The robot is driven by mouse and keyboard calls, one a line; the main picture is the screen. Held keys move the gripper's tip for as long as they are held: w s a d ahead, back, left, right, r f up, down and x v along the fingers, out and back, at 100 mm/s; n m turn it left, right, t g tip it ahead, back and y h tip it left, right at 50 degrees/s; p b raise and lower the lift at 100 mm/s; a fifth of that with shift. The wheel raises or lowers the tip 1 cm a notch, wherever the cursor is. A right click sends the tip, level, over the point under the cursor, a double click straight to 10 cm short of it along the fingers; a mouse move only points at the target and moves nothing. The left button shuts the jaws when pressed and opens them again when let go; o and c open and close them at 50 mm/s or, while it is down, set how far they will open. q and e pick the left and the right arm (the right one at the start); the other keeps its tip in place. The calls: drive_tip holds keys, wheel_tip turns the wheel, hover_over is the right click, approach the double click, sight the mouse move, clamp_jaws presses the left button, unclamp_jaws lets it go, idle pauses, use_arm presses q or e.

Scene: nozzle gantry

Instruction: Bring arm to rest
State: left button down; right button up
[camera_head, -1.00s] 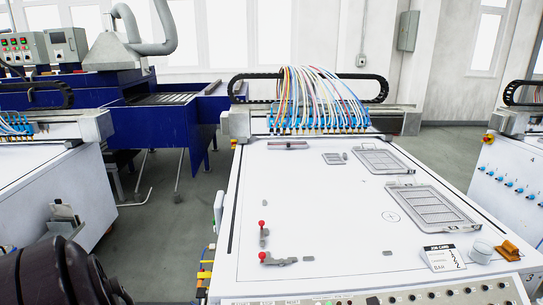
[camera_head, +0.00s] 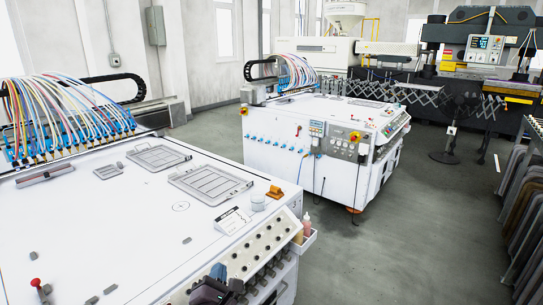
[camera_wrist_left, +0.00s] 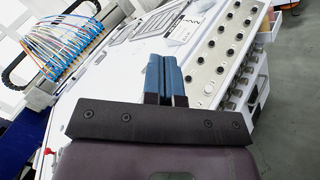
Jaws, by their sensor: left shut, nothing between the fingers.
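My left gripper (camera_head: 218,271) shows at the bottom edge of the head view, in front of the control panel of the near white machine. In the left wrist view its two blue fingers (camera_wrist_left: 166,76) are together with nothing between them. They point over the machine's front edge, near the row of dark knobs. My right gripper is in neither view.
The near white machine table (camera_head: 130,225) carries metal frames (camera_head: 211,182), a card (camera_head: 232,221), a white cup (camera_head: 258,202) and an orange block (camera_head: 275,192). A tray with bottles (camera_head: 303,237) juts from its side. A second machine (camera_head: 300,150) stands behind.

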use_arm(q)
drive_tip(key=s+a+f+m+g, duration=0.2)
drive_tip(key=s+a+f+m, duration=0.3)
drive_tip(key=s+m, duration=0.4)
drive_tip(key=s+a+f+m+g, duration=0.3)
drive_tip(key=s+a+f+m, duration=0.1)
drive_tip(key=s+m, duration=0.4)
drive_tip(key=s+a+f+m+g, duration=0.2)
drive_tip(key=s+a+f+m, duration=0.3)
drive_tip(key=s+m, duration=0.4)
drive_tip(key=shift+s+a+f+m+g, duration=0.3)
drive_tip(key=shift+f+m, duration=0.4)
drive_tip(key=shift+m, duration=0.3)
